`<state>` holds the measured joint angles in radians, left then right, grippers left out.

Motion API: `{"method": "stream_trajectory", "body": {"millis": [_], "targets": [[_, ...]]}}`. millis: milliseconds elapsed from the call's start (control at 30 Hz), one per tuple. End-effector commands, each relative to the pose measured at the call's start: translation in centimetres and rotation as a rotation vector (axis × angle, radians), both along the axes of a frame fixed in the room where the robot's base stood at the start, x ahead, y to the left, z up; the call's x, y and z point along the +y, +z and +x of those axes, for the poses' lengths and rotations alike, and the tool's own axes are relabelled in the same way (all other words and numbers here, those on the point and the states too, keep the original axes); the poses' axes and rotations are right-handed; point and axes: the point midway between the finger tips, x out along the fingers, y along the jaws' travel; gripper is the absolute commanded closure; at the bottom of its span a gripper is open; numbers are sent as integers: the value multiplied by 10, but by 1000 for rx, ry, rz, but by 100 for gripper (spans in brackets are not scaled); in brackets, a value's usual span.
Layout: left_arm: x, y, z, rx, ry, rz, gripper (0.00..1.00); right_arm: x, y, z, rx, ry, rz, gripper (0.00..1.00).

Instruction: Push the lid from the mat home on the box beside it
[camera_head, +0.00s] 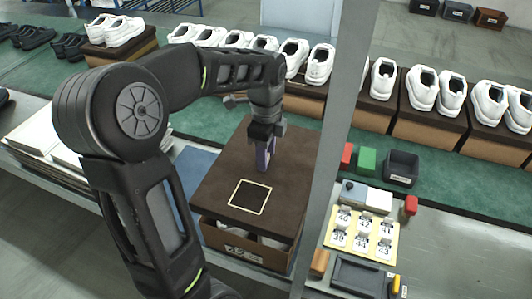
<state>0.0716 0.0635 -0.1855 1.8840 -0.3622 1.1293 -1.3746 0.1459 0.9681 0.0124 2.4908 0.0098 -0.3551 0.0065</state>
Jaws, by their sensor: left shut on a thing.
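The dark brown lid (218,190), with a pale-edged square on its top, lies over the brown box (222,238). The lid hides most of the box's opening, and a gap with pale contents shows below its front edge. The blue mat (194,165) is left of the lid, partly hidden by the lid and my left arm. My right gripper is not in view.
A grey post (335,125) stands right of the lid. A yellow card with numbered tags (361,238), a dark tray (358,277) and small coloured blocks (366,160) are farther right. White shoes on brown boxes (390,118) line the green belt behind.

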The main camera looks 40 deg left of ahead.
Motion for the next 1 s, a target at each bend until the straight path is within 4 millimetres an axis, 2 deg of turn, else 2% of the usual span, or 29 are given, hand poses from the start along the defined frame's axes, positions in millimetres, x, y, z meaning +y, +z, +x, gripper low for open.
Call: {"method": "stream_trajectory", "body": {"millis": [600,1000], "targets": [[0,-44,0,0,0,0,93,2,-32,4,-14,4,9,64],[0,-47,0,0,0,0,93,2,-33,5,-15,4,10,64]]}}
